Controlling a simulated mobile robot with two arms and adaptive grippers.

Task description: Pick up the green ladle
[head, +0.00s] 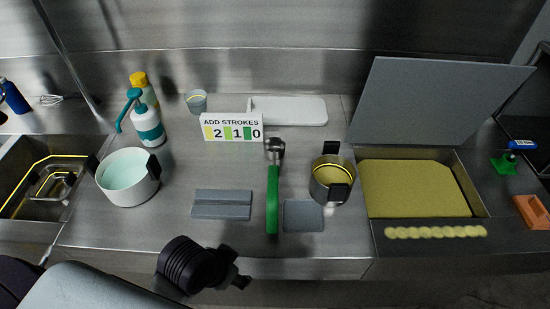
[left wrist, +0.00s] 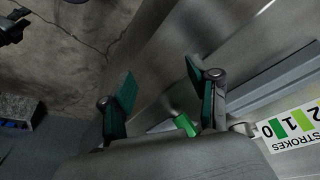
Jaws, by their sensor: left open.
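The green ladle (head: 273,200) lies on the steel counter with its long green handle toward the front edge and its metal bowl toward the back. In the left wrist view, part of the green handle (left wrist: 185,125) shows between the fingers, nearer the right one; the rest is hidden. My left gripper (head: 241,281) is in front of the counter's front edge, to the lower left of the handle's end and apart from it. In the left wrist view, its two fingers (left wrist: 160,78) are spread with nothing held.
A grey plate (head: 222,204) lies left of the ladle and a grey square (head: 303,215) right of it. A metal pot (head: 331,180) and an "ADD STROKES" sign (head: 232,127) stand close by. A white pot (head: 127,178) is farther left, the griddle (head: 415,190) right.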

